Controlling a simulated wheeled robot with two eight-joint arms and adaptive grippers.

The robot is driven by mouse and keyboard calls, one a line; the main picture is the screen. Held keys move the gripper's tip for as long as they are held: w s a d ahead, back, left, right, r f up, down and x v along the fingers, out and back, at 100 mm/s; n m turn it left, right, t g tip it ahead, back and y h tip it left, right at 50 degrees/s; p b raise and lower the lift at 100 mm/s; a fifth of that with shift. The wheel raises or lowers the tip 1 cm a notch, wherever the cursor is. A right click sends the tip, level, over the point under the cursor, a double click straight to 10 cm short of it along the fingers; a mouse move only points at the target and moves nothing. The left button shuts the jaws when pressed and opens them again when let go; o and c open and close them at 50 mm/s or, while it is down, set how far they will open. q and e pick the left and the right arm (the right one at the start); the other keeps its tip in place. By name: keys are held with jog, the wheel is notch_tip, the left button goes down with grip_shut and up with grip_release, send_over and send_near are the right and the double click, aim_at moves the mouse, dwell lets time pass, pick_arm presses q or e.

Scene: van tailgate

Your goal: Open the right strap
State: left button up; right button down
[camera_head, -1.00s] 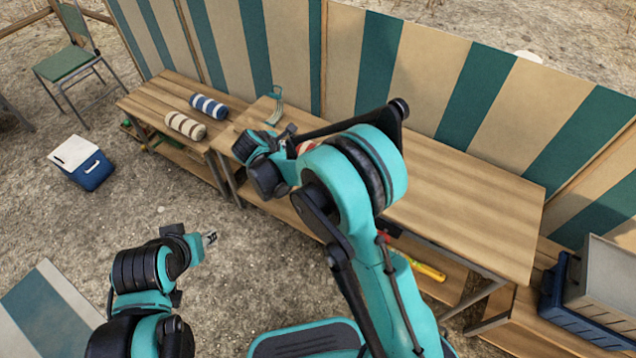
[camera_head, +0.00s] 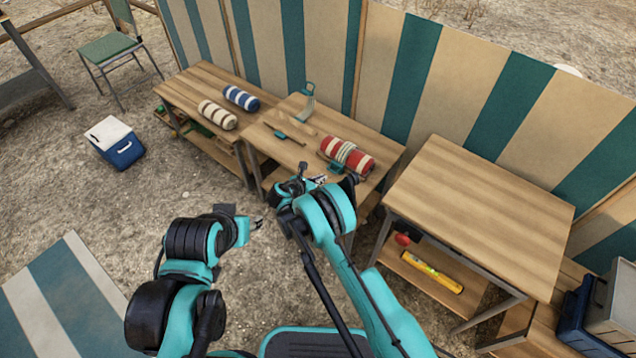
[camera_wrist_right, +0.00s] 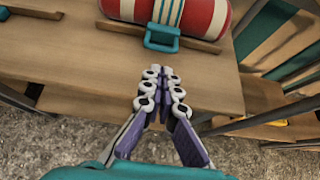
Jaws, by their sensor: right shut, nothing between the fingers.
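A red and cream striped roll (camera_head: 347,156) lies on the middle wooden table, bound round its middle by pale and teal strap bands (camera_wrist_right: 168,11). A teal buckle (camera_wrist_right: 161,40) hangs at its near side; it also shows in the head view (camera_head: 337,167). I cannot tell separate left and right straps apart. My right gripper (camera_wrist_right: 162,78) is shut and empty over the table's near edge, in front of the buckle and apart from it. It also shows in the head view (camera_head: 318,180). My left gripper (camera_head: 257,224) is over the ground, away from the tables; its jaws are too small to read.
A blue striped roll (camera_head: 241,97) and a beige striped roll (camera_head: 217,115) lie on the left table. A teal-handled tool (camera_head: 285,135) and a teal stand (camera_head: 306,103) are on the middle table. The right table (camera_head: 480,195) has a bare top. A cooler (camera_head: 115,142) stands on the ground.

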aim_at(327, 182)
jog(key=b+x, duration=0.1)
jog(key=x, duration=0.4)
jog(key=shift+a, duration=0.1)
jog(key=shift+r, duration=0.15)
